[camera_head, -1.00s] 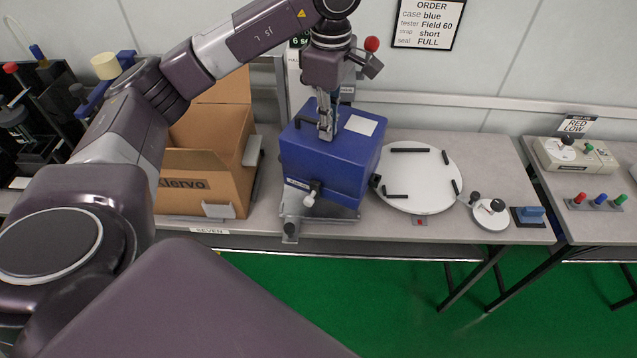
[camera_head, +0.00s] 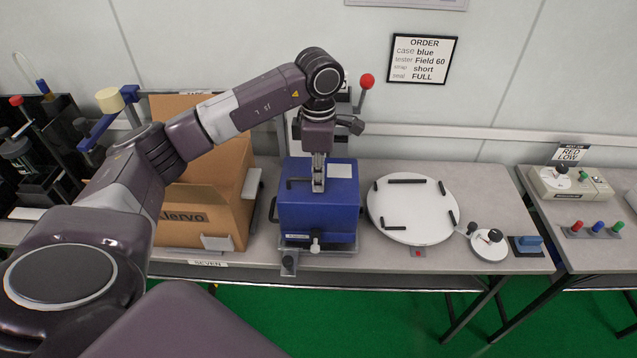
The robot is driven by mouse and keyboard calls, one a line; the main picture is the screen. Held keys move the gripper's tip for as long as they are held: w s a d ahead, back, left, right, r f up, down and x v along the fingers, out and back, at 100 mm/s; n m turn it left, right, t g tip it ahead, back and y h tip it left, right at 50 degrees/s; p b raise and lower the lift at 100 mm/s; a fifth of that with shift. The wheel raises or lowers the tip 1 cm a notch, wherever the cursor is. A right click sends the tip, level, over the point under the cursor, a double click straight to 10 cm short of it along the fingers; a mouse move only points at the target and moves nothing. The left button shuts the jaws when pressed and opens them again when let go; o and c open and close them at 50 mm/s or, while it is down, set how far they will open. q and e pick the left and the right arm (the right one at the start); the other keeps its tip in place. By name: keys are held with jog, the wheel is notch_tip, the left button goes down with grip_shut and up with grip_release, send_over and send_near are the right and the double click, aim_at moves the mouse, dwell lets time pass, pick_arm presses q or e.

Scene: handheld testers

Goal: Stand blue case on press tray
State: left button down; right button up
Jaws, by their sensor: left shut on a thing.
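The blue case (camera_head: 318,215) is a box standing upright over the press tray (camera_head: 345,248), with its front face squared to the tray's front edge. A thin grey strip of tray shows below it; I cannot tell whether its base fully touches the tray. My left gripper (camera_head: 318,186) points down at the top of the case and is shut on its dark handle (camera_head: 299,182). The press, with a red ball lever (camera_head: 367,80), stands behind. My right gripper is out of view.
A cardboard box (camera_head: 190,232) stands left of the case. A white round turntable (camera_head: 408,213) with black stops is close on the right, then a small white dial (camera_head: 489,248) and blue block (camera_head: 525,245). An order sign (camera_head: 422,59) hangs behind.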

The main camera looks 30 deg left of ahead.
pick_arm(q)
jog(key=shift+f, duration=0.9)
jog(key=shift+f, duration=0.2)
jog(key=c, duration=2.1)
grip_release()
